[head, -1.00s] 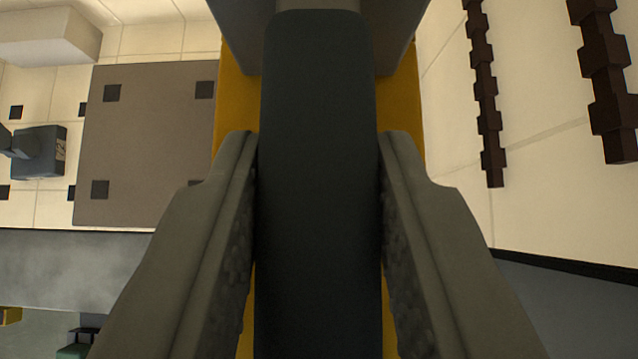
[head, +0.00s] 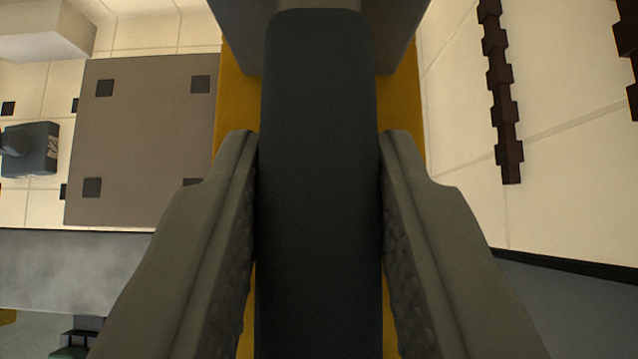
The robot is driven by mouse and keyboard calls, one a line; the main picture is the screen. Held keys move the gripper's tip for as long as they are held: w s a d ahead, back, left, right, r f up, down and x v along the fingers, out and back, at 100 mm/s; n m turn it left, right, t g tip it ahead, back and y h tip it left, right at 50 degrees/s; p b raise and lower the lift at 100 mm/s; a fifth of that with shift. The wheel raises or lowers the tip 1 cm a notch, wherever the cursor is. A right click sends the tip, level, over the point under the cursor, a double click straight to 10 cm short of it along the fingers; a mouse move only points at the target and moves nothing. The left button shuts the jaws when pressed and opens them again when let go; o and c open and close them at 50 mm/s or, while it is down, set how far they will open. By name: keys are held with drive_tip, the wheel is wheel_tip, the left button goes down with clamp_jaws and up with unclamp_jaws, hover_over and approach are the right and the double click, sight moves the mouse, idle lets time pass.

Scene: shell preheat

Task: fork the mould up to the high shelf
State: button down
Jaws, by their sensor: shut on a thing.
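My gripper (head: 318,150) is shut on a long dark grey bar (head: 318,230), with one finger against each side. The bar runs from the top of the head view to its bottom edge. A yellow part (head: 235,100) shows behind the bar on both sides. A grey block (head: 400,35) sits at the bar's far end; I cannot tell whether it is the mould. No high shelf can be made out for certain. The bar and fingers hide the middle of the view.
A brown panel (head: 145,140) with dark square spots is at left, beside a small dark box (head: 30,148). A pale block (head: 45,30) is at upper left. A grey surface (head: 70,270) lies below. A dark toothed strip (head: 500,90) stands against the pale tiled area at right.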

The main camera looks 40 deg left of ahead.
drive_tip(key=shift+s+d+f, duration=0.25)
drive_tip(key=shift+f, duration=0.2)
drive_tip(key=shift+s, duration=0.1)
idle(0.4)
drive_tip(key=shift+s+d, duration=0.8)
drive_tip(key=shift+s, duration=0.15)
drive_tip(key=shift+s+d, duration=0.75)
drive_tip(key=shift+s, duration=0.2)
drive_tip(key=shift+s+d, duration=0.75)
drive_tip(key=shift+s, duration=0.25)
drive_tip(key=shift+s+d, duration=0.75)
drive_tip(key=shift+s, duration=0.2)
drive_tip(key=shift+s+d, duration=0.1)
drive_tip(key=shift+s+d, duration=0.7)
drive_tip(key=shift+s, duration=0.25)
drive_tip(key=shift+s+d, duration=0.7)
drive_tip(key=shift+s, duration=0.25)
drive_tip(key=shift+s+d, duration=0.8)
drive_tip(key=shift+s, duration=0.2)
drive_tip(key=shift+s+d, duration=0.75)
drive_tip(key=shift+s, duration=0.25)
